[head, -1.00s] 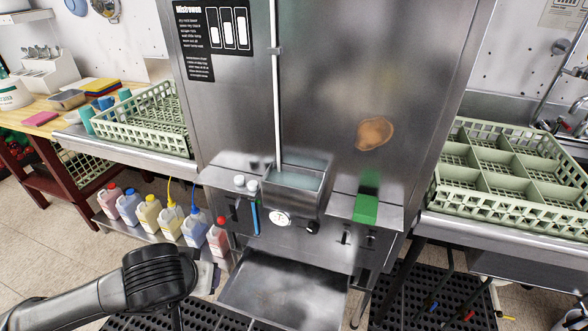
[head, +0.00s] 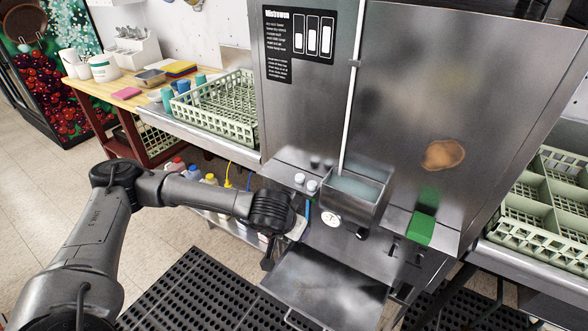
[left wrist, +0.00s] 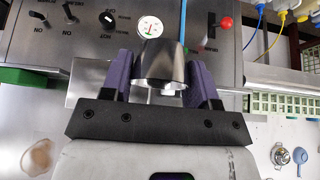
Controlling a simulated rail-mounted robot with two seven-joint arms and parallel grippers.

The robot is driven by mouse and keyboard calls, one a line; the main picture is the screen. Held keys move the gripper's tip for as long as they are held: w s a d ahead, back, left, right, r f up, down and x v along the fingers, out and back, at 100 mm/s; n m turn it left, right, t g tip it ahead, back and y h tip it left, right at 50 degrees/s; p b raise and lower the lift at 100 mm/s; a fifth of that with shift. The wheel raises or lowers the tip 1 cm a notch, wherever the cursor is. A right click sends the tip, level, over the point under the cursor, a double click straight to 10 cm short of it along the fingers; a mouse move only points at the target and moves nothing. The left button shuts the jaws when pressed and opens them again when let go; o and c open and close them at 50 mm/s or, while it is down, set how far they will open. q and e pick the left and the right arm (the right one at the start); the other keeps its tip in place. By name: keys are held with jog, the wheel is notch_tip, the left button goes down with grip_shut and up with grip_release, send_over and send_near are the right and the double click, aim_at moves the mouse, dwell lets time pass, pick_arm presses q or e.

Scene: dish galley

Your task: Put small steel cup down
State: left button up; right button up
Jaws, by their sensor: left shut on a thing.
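My left gripper (left wrist: 160,75) is shut on the small steel cup (left wrist: 158,62), which sits between its two purple fingers in the left wrist view. The cup is dark, shiny metal and lies in front of the machine's panel, just below the round dial (left wrist: 149,26). In the head view the left gripper (head: 292,232) is in front of the steel machine, near its dial (head: 330,219) and the left edge of the pull-out tray (head: 325,285). My right gripper is in no view.
The machine's basin (head: 355,195) and green block (head: 421,228) stick out at the front. A green rack (head: 215,110) stands on the left counter, a divided rack (head: 545,195) on the right. Bottles (head: 212,180) stand on a low shelf. A black mat (head: 205,290) covers the floor.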

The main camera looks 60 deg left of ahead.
pick_arm(q)
jog(key=shift+n+y, duration=0.4)
jog(key=shift+n, duration=0.3)
jog(key=s+a, duration=0.1)
jog(key=a, duration=0.1)
jog(key=s+a+r+p, duration=0.1)
jog(key=a, duration=0.2)
jog(key=s+a+r, duration=0.1)
jog(key=a, duration=0.1)
jog(key=shift+s+a+r, duration=0.2)
jog(key=shift+s, duration=0.15)
jog(key=s+a+r+n+p, duration=0.1)
jog(key=s+a+r+p, duration=0.2)
jog(key=s+a+r, duration=0.35)
jog(key=p, duration=0.3)
send_over(278, 166)
jog(key=s+d, duration=0.1)
jog(key=s, duration=0.1)
jog(key=shift+w+d+f+g, duration=0.15)
jog(key=shift+f+g, duration=0.15)
jog(key=shift+f, duration=1.55)
notch_tip(278, 166, down, 4)
jog(key=shift+r, duration=0.25)
jog(key=shift+f+p, duration=0.2)
jog(key=shift+p, duration=0.1)
jog(key=shift+w, duration=0.1)
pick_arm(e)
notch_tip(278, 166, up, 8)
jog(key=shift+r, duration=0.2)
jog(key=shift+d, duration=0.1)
